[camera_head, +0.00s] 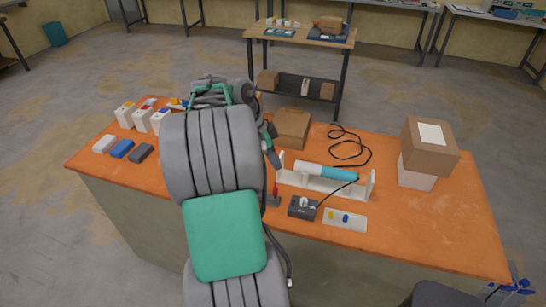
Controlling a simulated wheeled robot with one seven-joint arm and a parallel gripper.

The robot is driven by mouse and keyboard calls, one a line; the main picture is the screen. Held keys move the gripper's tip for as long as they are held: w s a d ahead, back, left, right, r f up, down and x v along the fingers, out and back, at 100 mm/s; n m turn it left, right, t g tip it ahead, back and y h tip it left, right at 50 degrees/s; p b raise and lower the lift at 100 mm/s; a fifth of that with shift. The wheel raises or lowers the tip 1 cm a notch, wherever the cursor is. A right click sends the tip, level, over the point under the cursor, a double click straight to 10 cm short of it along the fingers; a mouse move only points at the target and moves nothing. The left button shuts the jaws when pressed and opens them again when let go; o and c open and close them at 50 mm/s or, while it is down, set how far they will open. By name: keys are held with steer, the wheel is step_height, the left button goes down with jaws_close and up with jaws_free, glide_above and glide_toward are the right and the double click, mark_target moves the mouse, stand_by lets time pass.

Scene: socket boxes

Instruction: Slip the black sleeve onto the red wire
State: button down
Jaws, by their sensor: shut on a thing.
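The red wire (276,190) stands up from a small dark holder (274,201) near the front middle of the orange table (415,225). My gripper (274,160) points down just behind and above the wire, partly hidden by my own arm. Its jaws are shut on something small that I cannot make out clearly. The black sleeve does not show anywhere on the table, so I take it to be the thing in the jaws. Any contact between it and the wire is too small to tell.
Right of the wire, a white cradle (322,187) bears a turquoise-and-white tool (337,173). A dark control box (303,207) and a white plate (345,220) lie in front. A cardboard box (292,128) is behind. Stacked boxes (430,145) stand right; socket boxes (142,119) stand left.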

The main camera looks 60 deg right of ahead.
step_height(320, 180, down, 6)
steer(key=b, duration=0.4)
steer(key=shift+w+r, duration=0.1)
steer(key=shift+r, duration=0.35)
steer(key=shift+a+f, duration=0.1)
steer(key=shift+w, duration=0.1)
steer(key=shift+f+b, duration=1.6)
stand_by(0.4)
steer(key=c, duration=1)
jaws_free()
steer(key=shift+o, duration=0.2)
